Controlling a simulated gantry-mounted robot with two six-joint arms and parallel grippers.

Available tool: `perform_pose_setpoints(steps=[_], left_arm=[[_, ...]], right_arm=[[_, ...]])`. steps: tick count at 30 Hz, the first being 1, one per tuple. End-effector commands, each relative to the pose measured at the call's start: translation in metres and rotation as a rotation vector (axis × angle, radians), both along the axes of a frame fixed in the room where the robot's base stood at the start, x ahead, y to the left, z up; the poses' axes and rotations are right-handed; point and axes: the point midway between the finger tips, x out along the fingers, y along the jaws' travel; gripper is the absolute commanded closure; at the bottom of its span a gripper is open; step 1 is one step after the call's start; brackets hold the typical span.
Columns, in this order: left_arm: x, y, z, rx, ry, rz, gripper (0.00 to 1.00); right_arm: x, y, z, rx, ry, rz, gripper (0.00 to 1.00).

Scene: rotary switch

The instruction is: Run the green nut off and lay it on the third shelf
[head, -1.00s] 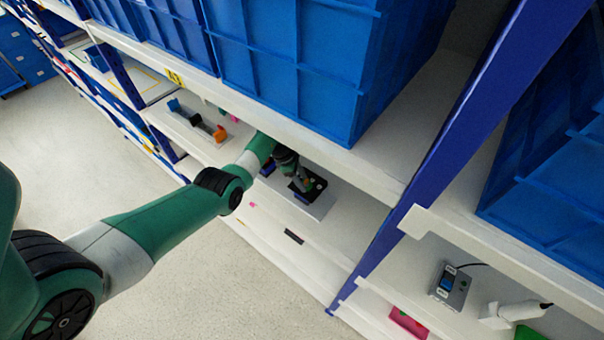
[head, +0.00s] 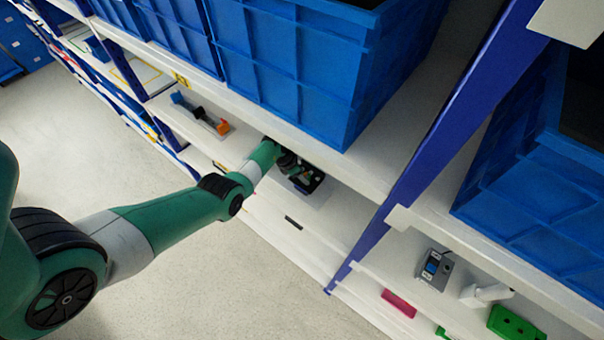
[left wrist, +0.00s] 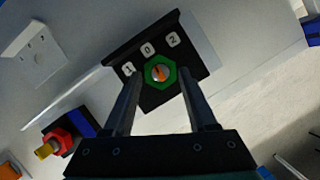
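The green nut (left wrist: 153,83) sits around an orange-topped silver stem on a black plate (left wrist: 185,88) with white labels 1, 0 and 2. My left gripper (left wrist: 159,76) is open. Its two fingers point at the plate, and the nut appears between their tips with a gap on each side; I cannot tell the remaining distance in depth. In the head view my left gripper (head: 291,166) reaches under the shelf with the blue crates, at the dark switch unit (head: 308,184), which it partly hides. My right gripper is not in view. Which shelf counts as third is unclear.
A red nut on a yellow stem (left wrist: 57,142) stands beside a blue block at lower left. A white plate (left wrist: 35,55) is at upper left. Blue crates (head: 290,60) fill the shelf above. A blue post (head: 400,190) stands right of the arm. A lower shelf (head: 320,240) looks mostly bare.

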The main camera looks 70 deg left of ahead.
Motion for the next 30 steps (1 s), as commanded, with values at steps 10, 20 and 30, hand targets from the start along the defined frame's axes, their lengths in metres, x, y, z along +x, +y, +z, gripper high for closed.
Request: perform_pose_setpoints(steps=[10, 20, 30], left_arm=[[0.0, 0.0, 0.0, -0.001, 0.001, -0.002, 0.18], [0.002, 0.004, -0.007, 0.0, 0.0, -0.281, 0.18], [0.005, 0.007, -0.007, 0.0, 0.0, -0.586, 0.18]], right_arm=[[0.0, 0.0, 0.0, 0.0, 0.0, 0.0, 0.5], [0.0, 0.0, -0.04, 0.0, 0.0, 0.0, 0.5], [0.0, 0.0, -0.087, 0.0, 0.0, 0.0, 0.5]])
